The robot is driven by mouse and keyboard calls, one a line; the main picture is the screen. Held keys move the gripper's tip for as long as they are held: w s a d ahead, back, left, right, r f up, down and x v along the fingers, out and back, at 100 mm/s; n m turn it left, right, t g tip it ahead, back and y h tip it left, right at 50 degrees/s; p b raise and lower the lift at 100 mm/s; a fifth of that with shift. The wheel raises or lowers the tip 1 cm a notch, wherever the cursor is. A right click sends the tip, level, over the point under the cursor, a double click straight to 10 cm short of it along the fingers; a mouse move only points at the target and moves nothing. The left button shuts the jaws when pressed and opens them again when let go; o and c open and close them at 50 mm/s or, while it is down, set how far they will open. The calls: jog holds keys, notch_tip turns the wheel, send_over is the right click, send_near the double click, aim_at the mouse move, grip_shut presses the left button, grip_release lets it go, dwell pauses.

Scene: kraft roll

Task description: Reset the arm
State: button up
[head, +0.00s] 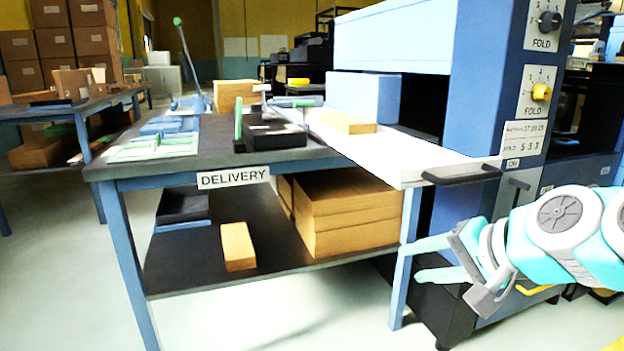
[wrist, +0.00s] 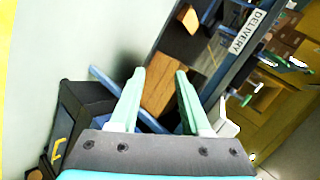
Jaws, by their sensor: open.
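My gripper (head: 432,260) is at the right of the head view, in front of the blue machine and below the white shelf. Its two pale green fingers are apart with nothing between them. In the wrist view my gripper (wrist: 160,80) also shows open and empty, pointing toward the delivery table. My arm comes in from the right edge of the head view.
The delivery table (head: 240,162) stands at the centre, with brown boxes (head: 345,210) on its lower shelf. A white shelf (head: 400,165) with a dark handle (head: 462,174) juts from the blue machine (head: 487,80) close above my gripper. Pale floor (head: 250,325) is clear in front.

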jog(key=s+a+f+n+g+h, duration=0.1)
jog(key=s+a+f+n+g, duration=0.2)
jog(key=s+f, duration=0.3)
jog(key=s+a+f+n+g+h, duration=0.1)
jog(key=s+a+f+n+g, duration=0.15)
jog(key=f, duration=0.55)
jog(key=s+d+f+n+g+h, duration=0.1)
jog(key=s+d+f+g+h, duration=0.2)
jog(key=s, duration=0.4)
jog(key=s+f+n+g+h, duration=0.1)
jog(key=s+f+n+g, duration=0.15)
jog(key=s+f, duration=0.35)
notch_tip(320, 180, up, 11)
jog(key=p, duration=1)
jog(key=shift+s+r+m, duration=0.15)
jog(key=shift+s+m, duration=0.15)
jog(key=shift+s, duration=0.1)
jog(key=shift+d, duration=0.15)
